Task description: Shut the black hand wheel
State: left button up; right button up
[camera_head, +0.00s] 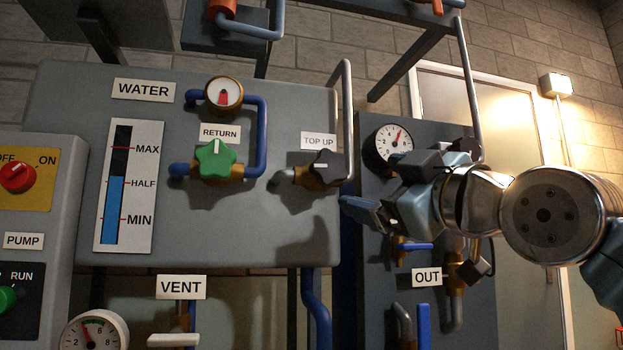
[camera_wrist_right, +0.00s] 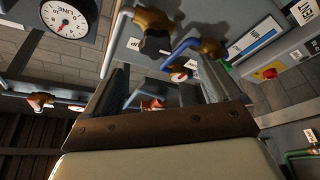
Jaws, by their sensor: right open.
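The black hand wheel (camera_head: 325,167) sits on a brass valve under the TOP UP label, at the right end of the grey water panel. In the right wrist view the black wheel (camera_wrist_right: 155,42) shows above and between my fingers, apart from them. My right gripper (camera_head: 370,185) is open and empty, just right of the wheel in the head view, with its fingers pointing left towards the panel. It also shows in the right wrist view (camera_wrist_right: 160,85). My left gripper is not in view.
A green wheel (camera_head: 215,160) under RETURN sits to the left, with blue pipes around it. A steel pipe (camera_head: 347,110) rises beside the black wheel. A round gauge (camera_head: 394,142) stands behind my right gripper. Below are the VENT label (camera_head: 181,287) and the OUT label (camera_head: 426,277).

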aim_at(335, 169)
jog(key=p+x, duration=0.2)
jog(key=x, duration=0.1)
jog(key=r+p+x, duration=0.1)
jog(key=p+x, duration=0.4)
jog(key=x, duration=0.1)
jog(key=shift+d+r, duration=0.35)
jog(key=shift+d, duration=0.05)
jog(key=p+x, duration=0.2)
jog(key=x, duration=0.1)
jog(key=shift+w+a+f, duration=0.1)
jog(key=shift+w+a, duration=0.2)
jog(key=shift+a, duration=0.05)
jog(key=shift+w+a, duration=0.3)
jog(key=shift+w, duration=0.15)
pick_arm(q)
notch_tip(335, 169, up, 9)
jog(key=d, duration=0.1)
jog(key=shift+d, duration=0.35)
pick_arm(e)
jog(key=c, duration=1)
jog(key=shift+o, duration=0.2)
